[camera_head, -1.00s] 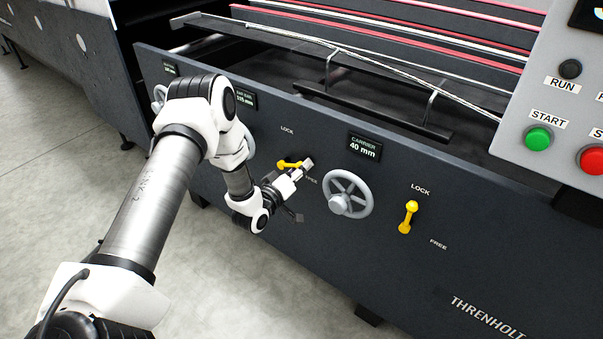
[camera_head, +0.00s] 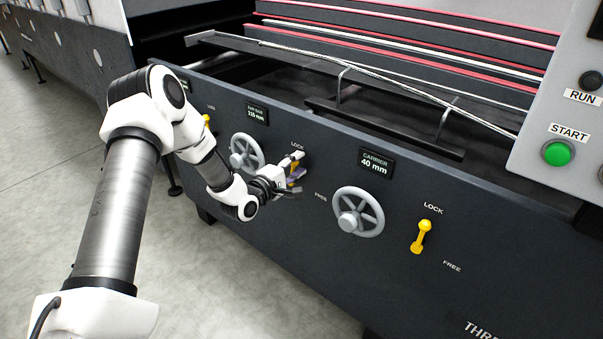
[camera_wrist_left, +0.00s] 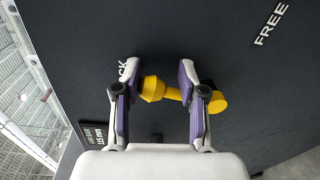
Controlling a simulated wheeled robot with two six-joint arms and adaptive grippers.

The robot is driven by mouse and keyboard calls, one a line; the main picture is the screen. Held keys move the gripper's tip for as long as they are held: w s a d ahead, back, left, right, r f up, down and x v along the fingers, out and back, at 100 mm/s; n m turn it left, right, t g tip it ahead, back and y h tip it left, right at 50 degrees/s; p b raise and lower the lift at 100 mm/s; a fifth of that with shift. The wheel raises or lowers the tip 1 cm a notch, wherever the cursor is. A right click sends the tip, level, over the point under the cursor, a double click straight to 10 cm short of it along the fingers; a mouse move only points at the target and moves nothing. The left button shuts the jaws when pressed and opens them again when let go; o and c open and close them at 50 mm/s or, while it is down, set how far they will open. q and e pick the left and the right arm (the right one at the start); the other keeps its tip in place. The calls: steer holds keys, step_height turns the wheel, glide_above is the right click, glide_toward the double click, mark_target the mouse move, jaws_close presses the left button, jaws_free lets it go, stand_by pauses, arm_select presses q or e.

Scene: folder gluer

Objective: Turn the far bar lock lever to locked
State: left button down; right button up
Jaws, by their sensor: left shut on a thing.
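The far bar lock lever (camera_head: 293,182) is a small yellow lever on the dark front panel, right of the far bar handwheel and partly hidden by the gripper. It also shows in the left wrist view (camera_wrist_left: 173,94), with its knob between the finger pads and its pivot end beyond the right-hand finger. The knob points to the LOCK label side, away from FREE. My left gripper (camera_head: 297,174) is shut on the lever; its white and purple fingers show in the left wrist view (camera_wrist_left: 158,98). My right gripper is not in view.
The far bar handwheel (camera_head: 246,152) is left of the gripper. The carrier handwheel (camera_head: 358,211) and its yellow lever (camera_head: 421,236) are to the right. Another yellow lever (camera_head: 207,120) is farther left. The START button panel (camera_head: 558,152) stands at the right edge.

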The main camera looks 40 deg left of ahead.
arm_select(q)
steer(key=shift+a+n+b, duration=0.45)
steer(key=shift+a+n, duration=0.3)
steer(key=shift+n, duration=0.35)
steer(key=shift+f+n, duration=0.1)
steer(key=shift+n, duration=0.2)
steer(key=shift+s, duration=0.1)
steer(key=c, duration=1)
jaws_free()
steer(key=o, duration=0.5)
steer(key=shift+a+f, duration=0.1)
steer(key=shift+f, duration=0.1)
steer(key=shift+a+f, duration=0.1)
steer(key=shift+a, duration=0.05)
steer(key=shift+r, duration=0.25)
